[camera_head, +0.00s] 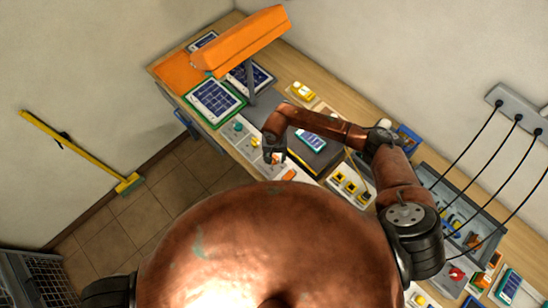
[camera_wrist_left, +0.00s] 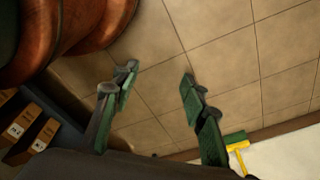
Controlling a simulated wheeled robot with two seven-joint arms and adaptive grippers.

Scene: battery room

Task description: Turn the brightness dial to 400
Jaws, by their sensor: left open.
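A pale control strip (camera_head: 242,144) with small coloured knobs runs along the front of the bench in the head view. A teal knob (camera_head: 238,127) and a yellow knob (camera_head: 254,142) show on it. I cannot make out which is the brightness dial or read any scale. My right gripper (camera_head: 272,155) is over this strip, pointing down, and hides part of it; whether it touches a knob is unclear. An orange lamp (camera_head: 240,42) stands behind. My left gripper (camera_wrist_left: 158,77) is open and empty above the tiled floor, away from the bench.
Solar panels (camera_head: 214,101) lie at the bench's far left. A dark box with a small panel (camera_head: 311,140) sits under my right arm. A tray of parts (camera_head: 455,215) and a cabled power strip (camera_head: 515,110) are at right. A yellow broom (camera_head: 85,152) leans on the left wall.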

